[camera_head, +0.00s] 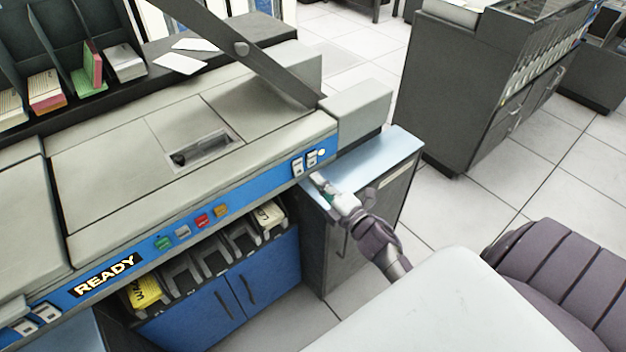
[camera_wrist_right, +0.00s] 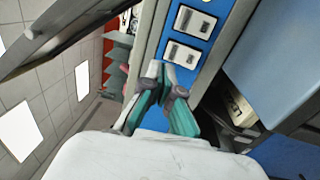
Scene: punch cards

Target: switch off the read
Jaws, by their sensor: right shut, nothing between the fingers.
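The card machine has a blue front panel (camera_head: 255,188) with a lit READY sign (camera_head: 105,275). Two white-plated switches, one (camera_head: 298,166) and another (camera_head: 312,158), sit at the panel's right end. The wrist view shows them close up, one plate (camera_wrist_right: 195,22) above the other (camera_wrist_right: 183,54). Their labels are too small to read, so I cannot tell which is the read switch. My right gripper (camera_head: 317,180) is shut and empty, just below and in front of these switches. In the wrist view its fingertips (camera_wrist_right: 161,72) point at the panel beside the lower plate; contact is unclear. My left gripper is out of view.
Green, white, red and orange buttons (camera_head: 202,221) line the panel's middle. More switches (camera_head: 45,313) sit at its left end. Card stackers (camera_head: 210,262) lie underneath. A low cabinet with a pale blue top (camera_head: 385,150) stands right of the panel. Open floor (camera_head: 450,205) lies further right.

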